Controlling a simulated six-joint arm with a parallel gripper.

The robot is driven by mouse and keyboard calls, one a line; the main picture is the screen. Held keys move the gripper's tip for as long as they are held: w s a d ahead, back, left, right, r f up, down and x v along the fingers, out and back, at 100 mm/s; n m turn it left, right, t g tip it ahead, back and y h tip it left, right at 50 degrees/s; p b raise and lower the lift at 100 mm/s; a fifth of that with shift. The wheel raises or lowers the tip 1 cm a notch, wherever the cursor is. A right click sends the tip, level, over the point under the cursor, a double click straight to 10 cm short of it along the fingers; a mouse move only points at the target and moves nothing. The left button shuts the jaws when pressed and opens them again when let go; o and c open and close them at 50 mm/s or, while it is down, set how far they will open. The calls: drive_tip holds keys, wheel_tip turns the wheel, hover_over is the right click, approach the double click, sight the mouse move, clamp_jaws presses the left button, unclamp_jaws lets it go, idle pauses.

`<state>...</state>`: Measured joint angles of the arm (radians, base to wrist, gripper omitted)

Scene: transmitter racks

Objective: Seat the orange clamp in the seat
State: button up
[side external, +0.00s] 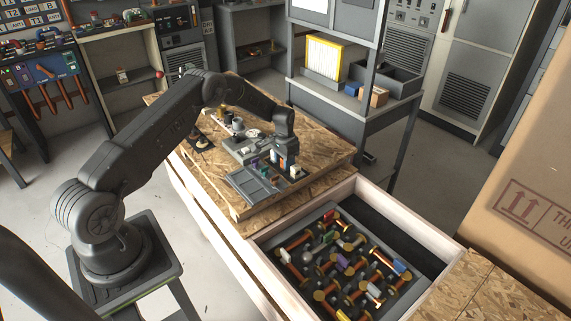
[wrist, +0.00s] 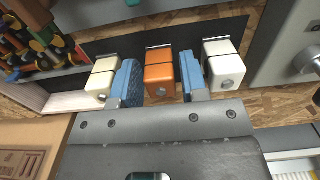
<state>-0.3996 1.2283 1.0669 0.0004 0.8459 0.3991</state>
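The orange clamp (wrist: 160,76) stands between my gripper's two blue-padded fingers (wrist: 160,82) in the wrist view. It is in a row with a cream block (wrist: 101,83) on its left and a white block (wrist: 223,68) on its right. The fingers reach down on both sides of the clamp; a narrow gap shows on its right, and the left pad is very close to it. In the side external view my gripper (side external: 284,158) is low over the wooden bench, with a bit of orange at it. I cannot make out which fixture is the seat.
A grey tray (side external: 246,188) lies in front of my gripper on the bench (side external: 318,143). Below is an open wooden crate (side external: 268,233) of orange-and-black parts. A dark shelf unit (side external: 372,122) stands behind. Small fixtures stand at the bench's back left.

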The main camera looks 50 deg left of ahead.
drive_tip(key=c, duration=0.7)
drive_tip(key=shift+o, duration=0.2)
drive_tip(key=shift+r, duration=0.15)
drive_tip(key=shift+r, duration=0.65)
wheel_tip(320, 180, up, 3)
drive_tip(key=shift+w, duration=0.1)
drive_tip(key=s+a+r, duration=0.6)
drive_tip(key=s+a, duration=0.2)
drive_tip(key=s, duration=0.1)
drive_tip(key=s+a+r, duration=0.2)
drive_tip(key=s+a, duration=0.1)
drive_tip(key=s, duration=1.4)
drive_tip(key=w+d+f, duration=0.1)
drive_tip(key=w+f, duration=0.1)
drive_tip(key=w, duration=0.1)
drive_tip(key=w+d+f, duration=0.2)
drive_tip(key=w, duration=0.1)
drive_tip(key=w+d+f, duration=0.2)
drive_tip(key=w, duration=0.1)
drive_tip(key=shift+w+d+f, duration=0.2)
drive_tip(key=shift+w+f, duration=0.15)
drive_tip(key=shift+w, duration=0.05)
hover_over(237, 178)
drive_tip(key=shift+a+f, duration=0.1)
drive_tip(key=shift+f, duration=1.95)
